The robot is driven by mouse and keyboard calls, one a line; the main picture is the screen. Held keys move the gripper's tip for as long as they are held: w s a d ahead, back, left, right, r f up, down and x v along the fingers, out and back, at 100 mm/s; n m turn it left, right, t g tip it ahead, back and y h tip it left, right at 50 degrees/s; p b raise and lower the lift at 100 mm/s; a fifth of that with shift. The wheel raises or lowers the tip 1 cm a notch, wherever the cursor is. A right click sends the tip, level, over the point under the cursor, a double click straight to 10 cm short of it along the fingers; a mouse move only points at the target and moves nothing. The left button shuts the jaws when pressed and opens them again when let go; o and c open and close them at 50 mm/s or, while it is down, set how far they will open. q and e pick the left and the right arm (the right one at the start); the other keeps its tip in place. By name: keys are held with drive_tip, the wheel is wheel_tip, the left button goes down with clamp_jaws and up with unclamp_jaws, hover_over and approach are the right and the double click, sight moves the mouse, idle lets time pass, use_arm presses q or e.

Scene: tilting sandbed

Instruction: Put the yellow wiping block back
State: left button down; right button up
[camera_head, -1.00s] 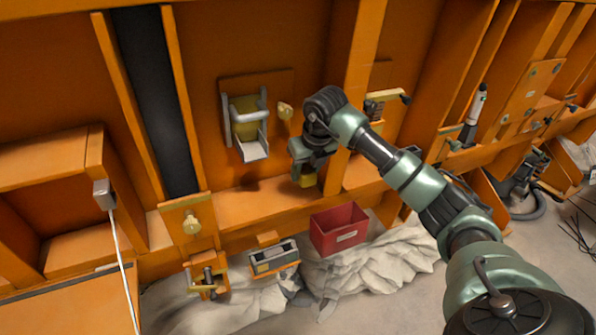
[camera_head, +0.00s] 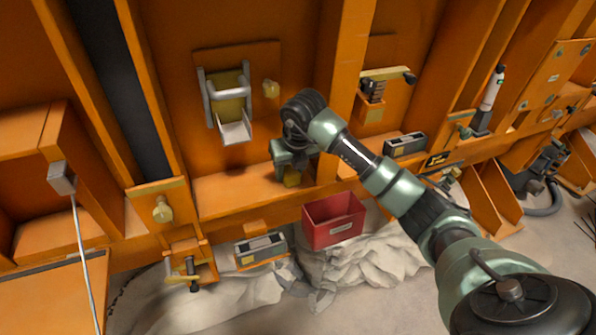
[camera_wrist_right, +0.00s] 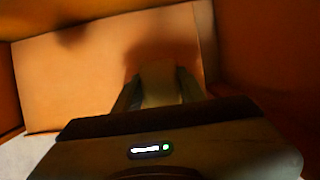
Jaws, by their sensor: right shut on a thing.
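The yellow wiping block (camera_head: 291,180) shows just below my right gripper (camera_head: 290,170) in the head view, held over the orange ledge. The gripper hides its upper part. In the right wrist view a pale, dim block (camera_wrist_right: 160,84) sits between the two fingers, with an orange surface beyond. My right gripper (camera_wrist_right: 158,98) is shut on it. I cannot tell whether the block touches the ledge. My left gripper is not in view.
A red bin (camera_head: 334,221) stands below the ledge (camera_head: 235,195), close to the gripper. An orange upright (camera_head: 345,80) rises right of the gripper.

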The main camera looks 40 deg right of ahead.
drive_tip(key=shift+d+f, duration=0.15)
drive_tip(key=shift+d, duration=0.25)
drive_tip(key=shift+a, duration=0.45)
drive_tip(key=o, duration=1)
drive_tip(key=shift+a, duration=0.2)
drive_tip(key=o, duration=0.3)
drive_tip(key=shift+d, duration=0.15)
drive_tip(key=shift+d+f, duration=0.1)
drive_tip(key=shift+r, duration=0.6)
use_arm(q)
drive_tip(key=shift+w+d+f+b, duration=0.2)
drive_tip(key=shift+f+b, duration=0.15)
use_arm(e)
drive_tip(key=v, duration=1.1)
drive_tip(key=shift+s+r, duration=0.15)
